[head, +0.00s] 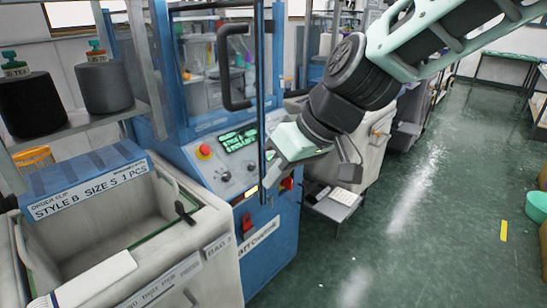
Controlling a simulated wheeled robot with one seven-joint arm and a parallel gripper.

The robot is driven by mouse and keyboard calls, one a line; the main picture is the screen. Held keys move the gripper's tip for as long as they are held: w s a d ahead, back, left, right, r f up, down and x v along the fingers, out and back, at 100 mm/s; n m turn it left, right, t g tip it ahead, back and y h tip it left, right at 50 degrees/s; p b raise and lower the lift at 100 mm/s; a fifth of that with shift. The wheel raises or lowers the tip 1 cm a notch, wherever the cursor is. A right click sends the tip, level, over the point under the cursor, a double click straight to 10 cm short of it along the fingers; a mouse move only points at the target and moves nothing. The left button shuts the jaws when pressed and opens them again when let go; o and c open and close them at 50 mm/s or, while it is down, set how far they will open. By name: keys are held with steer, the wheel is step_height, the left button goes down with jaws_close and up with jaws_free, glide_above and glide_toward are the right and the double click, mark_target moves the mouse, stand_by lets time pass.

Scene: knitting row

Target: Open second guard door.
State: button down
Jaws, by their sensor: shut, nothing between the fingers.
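A blue-framed knitting machine (185,80) stands left of centre, with a clear guard door (201,55) over its upper part. A black D-shaped handle (225,70) stands out from the guard door. A thin dark upright edge (262,100) runs down right of the handle; I cannot tell whether the door is shut or ajar. I cannot tell which door counts as second. My gripper (325,165) reaches in from the upper right and is shut and empty. It appears right of and below the handle, apart from it, in front of the control panel's right side.
The control panel has a red stop button (204,152) and a green display (238,138). A white bin (185,262) stands at the lower left, under a shelf with dark yarn cones (104,88). A small grey table (332,205) stands beyond my gripper.

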steer(key=w+d+r+g+y+p, duration=0.1)
steer(key=w+d+r+g+p, duration=0.15)
steer(key=w+d+r, duration=0.5)
steer(key=p, duration=0.6)
glide_toward(258, 183)
step_height(258, 183, down, 4)
steer(key=w+a, duration=0.1)
steer(key=shift+s+a+f+t, duration=0.15)
steer(key=shift+a+t, duration=0.1)
steer(key=shift+a, duration=0.15)
steer(key=shift+a+f+t, duration=0.2)
steer(key=shift+a, duration=0.15)
steer(key=s+a+m+p, duration=0.1)
steer(key=s+a, duration=0.3)
steer(key=a, duration=0.8)
steer(key=s+a+p, duration=0.1)
steer(key=s+a, duration=0.4)
steer(key=a, duration=0.8)
steer(key=shift+m+t+p, duration=0.4)
